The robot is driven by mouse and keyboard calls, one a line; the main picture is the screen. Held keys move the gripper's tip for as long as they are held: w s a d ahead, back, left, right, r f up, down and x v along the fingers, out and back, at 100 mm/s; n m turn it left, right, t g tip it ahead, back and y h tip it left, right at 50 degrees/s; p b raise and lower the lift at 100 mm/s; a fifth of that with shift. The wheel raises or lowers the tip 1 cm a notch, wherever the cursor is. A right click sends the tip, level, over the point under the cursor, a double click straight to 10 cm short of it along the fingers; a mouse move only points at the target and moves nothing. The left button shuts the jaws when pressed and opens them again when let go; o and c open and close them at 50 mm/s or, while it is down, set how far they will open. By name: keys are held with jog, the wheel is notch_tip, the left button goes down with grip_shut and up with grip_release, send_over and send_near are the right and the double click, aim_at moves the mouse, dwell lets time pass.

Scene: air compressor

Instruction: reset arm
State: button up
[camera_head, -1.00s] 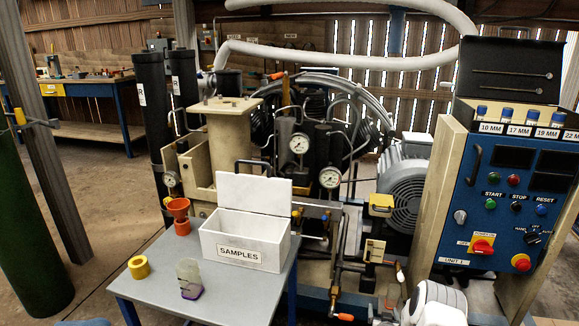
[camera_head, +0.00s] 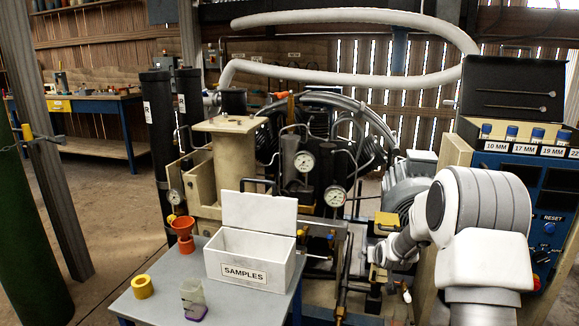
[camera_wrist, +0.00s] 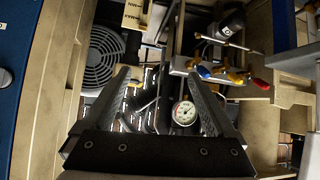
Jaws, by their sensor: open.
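My gripper (camera_wrist: 158,85) shows in the wrist view with its two fingers apart and nothing between them. Behind the fingers, the wrist view shows the compressor's pressure gauge (camera_wrist: 185,112) and the grey motor's fan grille (camera_wrist: 105,60). In the head view my white arm reaches in from the lower right, in front of the compressor and part of the control panel (camera_head: 545,185). The fingers are too small and crowded to make out there. The arm hides part of the grey motor (camera_head: 405,190) and several panel controls.
A grey table (camera_head: 150,308) stands front left. It bears an open white SAMPLES box (camera_head: 245,272), a yellow ring (camera_head: 142,287), a red funnel (camera_head: 183,232) and a clear jar with a purple base (camera_head: 193,300). Dark upright cylinders (camera_head: 157,140) and a green cylinder (camera_head: 30,250) stand left.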

jog(key=s+a+r+g, duration=0.1)
jog(key=s+a+r, duration=0.3)
jog(key=s+r, duration=0.5)
jog(key=s+a+r+g, duration=0.1)
jog(key=s+a+r, duration=0.2)
jog(key=s+r, duration=0.55)
jog(key=s+a+r+g+y, duration=0.1)
jog(key=s+a, duration=0.1)
jog(key=s, duration=1.1)
jog(key=s+a+r+g, duration=0.1)
jog(key=s+a+g, duration=0.1)
jog(key=s, duration=1.1)
notch_tip(320, 180, up, 28)
jog(key=p, duration=2.8)
jog(key=shift+s+n, duration=0.15)
jog(key=shift+n, duration=0.25)
